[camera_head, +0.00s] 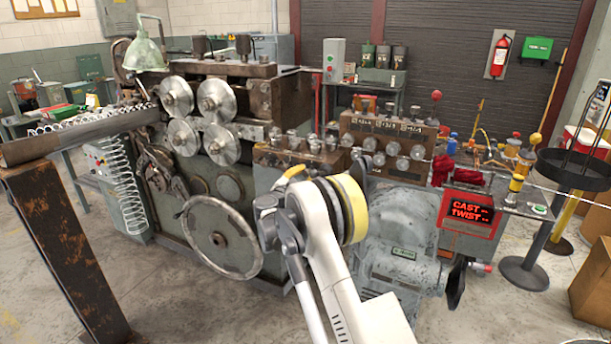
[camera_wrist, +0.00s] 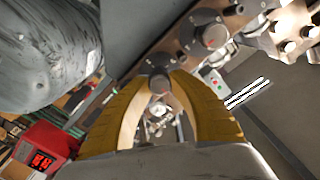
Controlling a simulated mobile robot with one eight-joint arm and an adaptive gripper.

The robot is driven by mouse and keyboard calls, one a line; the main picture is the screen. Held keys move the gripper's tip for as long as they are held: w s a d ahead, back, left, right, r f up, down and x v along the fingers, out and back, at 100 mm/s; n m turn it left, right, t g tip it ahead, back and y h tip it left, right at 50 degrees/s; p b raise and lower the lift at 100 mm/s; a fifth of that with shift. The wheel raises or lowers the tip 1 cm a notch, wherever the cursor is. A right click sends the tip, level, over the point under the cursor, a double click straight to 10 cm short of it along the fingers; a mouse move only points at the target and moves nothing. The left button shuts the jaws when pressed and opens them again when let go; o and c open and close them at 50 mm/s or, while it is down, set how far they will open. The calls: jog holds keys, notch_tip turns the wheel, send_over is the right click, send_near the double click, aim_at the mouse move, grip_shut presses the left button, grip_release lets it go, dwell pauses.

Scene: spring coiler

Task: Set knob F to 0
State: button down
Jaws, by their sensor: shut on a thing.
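My gripper (camera_wrist: 165,78) shows in the wrist view with its two yellow-brown fingers shut on a small dark round knob (camera_wrist: 158,83). The knob sits at the edge of a brown metal panel (camera_wrist: 182,50). No letter or scale can be read beside it, so I cannot tell from the frames whether it is knob F or where it points. Another knob with a grey face (camera_wrist: 208,33) is on the same panel, further up and right. In the head view my arm reaches to the front of the coiler (camera_head: 205,150), and my wrist hides the held knob.
A large handwheel (camera_head: 222,238) stands left of my arm. A grey motor housing (camera_head: 397,235) is close on the right, beside a red "CAST TWIST" display (camera_head: 469,212). A brown box with several knobs (camera_head: 385,130) stands behind. A rusty post (camera_head: 62,255) is at the left.

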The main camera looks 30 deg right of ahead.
dwell(0.4)
jog(key=c, duration=1.4)
grip_release()
jog(key=shift+c, duration=0.2)
jog(key=v, duration=1.2)
